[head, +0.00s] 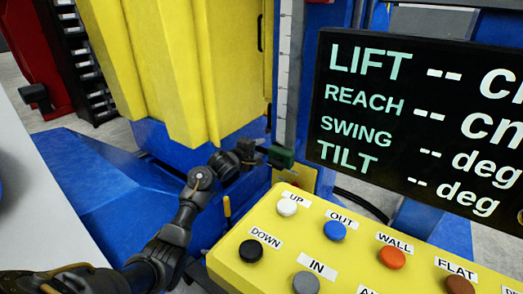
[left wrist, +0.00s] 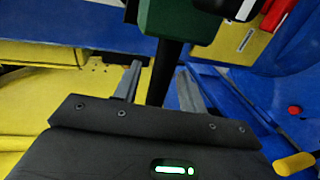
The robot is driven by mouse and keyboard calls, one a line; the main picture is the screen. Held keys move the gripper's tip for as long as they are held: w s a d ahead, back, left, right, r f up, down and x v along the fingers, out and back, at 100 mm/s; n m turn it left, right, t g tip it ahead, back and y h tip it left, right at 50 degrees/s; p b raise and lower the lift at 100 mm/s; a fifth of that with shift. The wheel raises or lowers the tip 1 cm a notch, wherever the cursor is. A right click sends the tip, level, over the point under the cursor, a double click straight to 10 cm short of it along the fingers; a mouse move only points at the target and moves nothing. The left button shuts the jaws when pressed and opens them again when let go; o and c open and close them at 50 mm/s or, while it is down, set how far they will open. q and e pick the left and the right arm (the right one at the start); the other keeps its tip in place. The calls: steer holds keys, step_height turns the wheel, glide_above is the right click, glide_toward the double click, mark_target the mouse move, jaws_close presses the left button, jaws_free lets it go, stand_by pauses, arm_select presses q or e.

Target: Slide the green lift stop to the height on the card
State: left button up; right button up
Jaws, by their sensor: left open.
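The green lift stop (head: 281,157) sits at the lower part of the upright scale rail (head: 285,75) in the head view. In the left wrist view the green stop (left wrist: 180,18) is at the top, with a dark stem (left wrist: 168,70) hanging below it. My left gripper (head: 262,152) is right at the stop, coming from the left. In the wrist view the left gripper (left wrist: 160,84) is open, its two fingers on either side of the stem with gaps visible. I cannot make out a height card. My right gripper is out of view.
A yellow button panel (head: 320,245) with labelled buttons stands in front at the lower right. A black display (head: 420,120) reads LIFT, REACH, SWING and TILT with dashes. A yellow machine body (head: 170,65) and blue base (head: 95,185) stand behind and left.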

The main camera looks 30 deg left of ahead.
arm_select(q)
steer(key=shift+x, duration=0.95)
jaws_close()
